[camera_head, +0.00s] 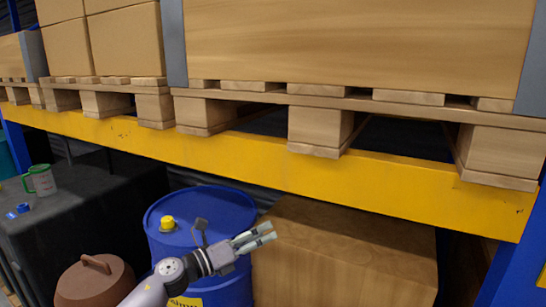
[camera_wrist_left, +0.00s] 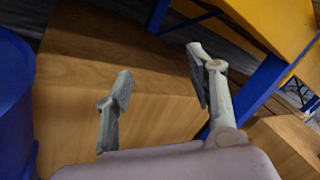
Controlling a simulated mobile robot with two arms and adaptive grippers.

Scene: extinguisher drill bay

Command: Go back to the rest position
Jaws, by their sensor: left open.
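My left gripper (camera_head: 256,237) reaches in from the bottom of the head view, in front of the blue drum and the wooden box. Its fingers are apart with nothing between them. In the left wrist view the two fingers (camera_wrist_left: 158,90) stand wide apart in front of the brown box (camera_wrist_left: 75,95). My right gripper does not show in either view.
A blue drum (camera_head: 215,215) with a yellow cap and the wooden box (camera_head: 350,250) stand under a yellow rack beam (camera_head: 290,170). Pallets with boxes rest above. At left are a dark case (camera_head: 110,215), a green-marked jug (camera_head: 41,181) and a brown lidded pot (camera_head: 95,283).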

